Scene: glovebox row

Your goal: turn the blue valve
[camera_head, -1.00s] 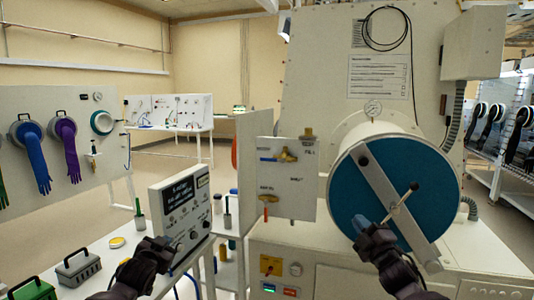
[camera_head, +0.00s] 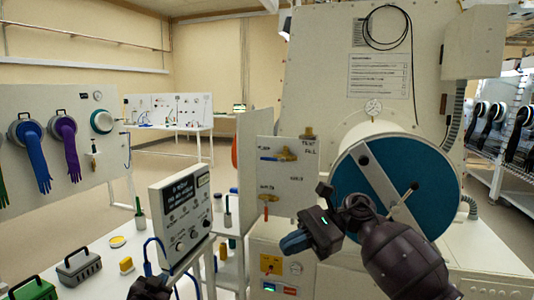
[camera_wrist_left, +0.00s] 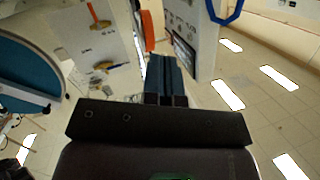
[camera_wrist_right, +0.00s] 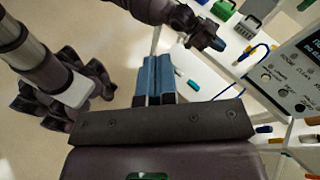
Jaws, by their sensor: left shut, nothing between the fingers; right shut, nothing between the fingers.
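The blue valve (camera_head: 280,155) has a blue lever lying level on a brass body, high on a white upright panel (camera_head: 290,180). A second valve with an orange lever pointing down (camera_head: 266,203) sits below it. My right gripper (camera_head: 294,243) is shut and empty, below and apart from the panel, its blue fingertips pointing left; they also show in its wrist view (camera_wrist_right: 158,76). My left gripper is low at the bottom edge of the head view, largely cut off. Its blue fingers are shut and empty in the left wrist view (camera_wrist_left: 164,76).
A round teal door (camera_head: 367,190) with a diagonal bar stands right of the panel, partly behind my right arm. A grey control box (camera_head: 181,215) stands on the white bench at left, near my left gripper. A toolbox (camera_head: 78,268) lies further left.

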